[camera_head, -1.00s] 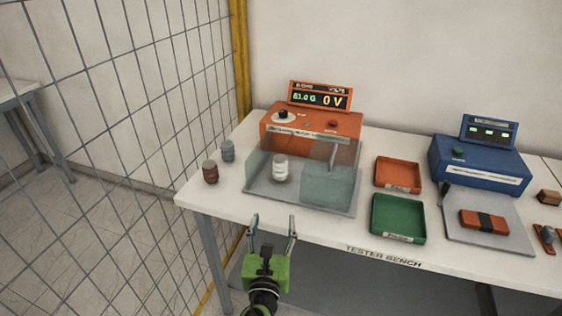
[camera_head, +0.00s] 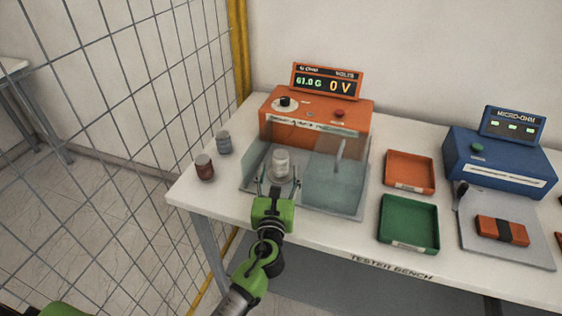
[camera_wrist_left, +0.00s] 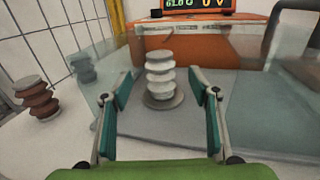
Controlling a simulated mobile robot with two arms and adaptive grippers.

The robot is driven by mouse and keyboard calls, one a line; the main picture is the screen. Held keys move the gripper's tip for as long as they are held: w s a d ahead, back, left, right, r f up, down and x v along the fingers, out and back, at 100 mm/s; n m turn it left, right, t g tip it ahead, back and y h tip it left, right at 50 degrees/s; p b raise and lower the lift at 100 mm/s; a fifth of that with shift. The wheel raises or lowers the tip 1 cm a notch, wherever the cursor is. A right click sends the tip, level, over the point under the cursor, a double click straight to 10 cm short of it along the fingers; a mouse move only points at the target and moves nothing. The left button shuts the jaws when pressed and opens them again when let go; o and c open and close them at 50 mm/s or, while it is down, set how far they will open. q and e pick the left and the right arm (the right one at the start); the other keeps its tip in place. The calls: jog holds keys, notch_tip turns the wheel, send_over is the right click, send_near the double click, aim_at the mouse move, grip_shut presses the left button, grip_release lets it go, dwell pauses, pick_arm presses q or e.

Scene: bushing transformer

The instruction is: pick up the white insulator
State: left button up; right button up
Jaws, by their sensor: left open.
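The white insulator (camera_head: 281,164) stands upright on a round base on the grey plate of the orange tester, behind clear panels. In the left wrist view the white insulator (camera_wrist_left: 160,76) is ribbed and sits between and beyond the fingertips. My left gripper (camera_head: 277,182) is open and empty, just in front of the insulator. In the left wrist view the gripper (camera_wrist_left: 161,95) has one finger on each side of the insulator's line, apart from it. My right gripper is not in view.
A brown insulator (camera_head: 204,167) and a grey insulator (camera_head: 223,143) stand left of the orange tester (camera_head: 316,112). Clear panels (camera_head: 335,178) flank the plate. An orange tray (camera_head: 410,171), a green tray (camera_head: 408,224) and a blue micro-ohm tester (camera_head: 497,160) are to the right.

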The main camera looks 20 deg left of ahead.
aim_at(280, 164)
pick_arm(q)
jog(key=shift+w+a+f, duration=0.1)
jog(key=shift+w, duration=0.75)
jog(key=shift+w+a+r, duration=0.15)
jog(key=shift+w, duration=0.2)
jog(key=shift+w+a+r, duration=0.1)
jog(key=shift+w, duration=0.25)
jog(key=x, duration=0.3)
jog(key=shift+w+f+p, duration=0.15)
jog(key=shift+w+p, duration=0.15)
jog(key=shift+w, duration=0.05)
jog(key=shift+s, duration=0.1)
jog(key=shift+c, duration=0.7)
jog(key=c, duration=1.3)
jog(key=shift+o, duration=0.2)
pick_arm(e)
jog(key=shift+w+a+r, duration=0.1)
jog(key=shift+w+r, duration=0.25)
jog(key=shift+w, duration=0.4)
